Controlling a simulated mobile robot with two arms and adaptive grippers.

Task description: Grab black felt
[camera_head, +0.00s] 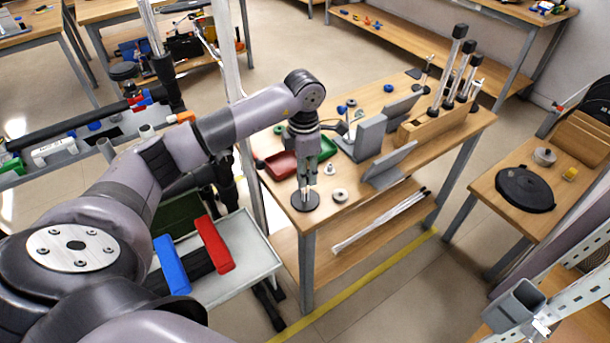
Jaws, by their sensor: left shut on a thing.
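The black felt (313,204) is a round, dark disc at the near left corner of the middle wooden table (345,222). My left arm comes in from the left and its gripper (304,193) points straight down over the disc. The fingers are shut on the felt near its middle. I cannot tell whether the felt touches the tabletop or is slightly above it. My right gripper is not in view.
A red tray (281,165), a green tray (327,149), a small grey ring (340,195) and grey angled stands (388,168) are near the gripper. A wooden block (437,122) holds upright rods. A larger black disc (525,190) lies on the right table.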

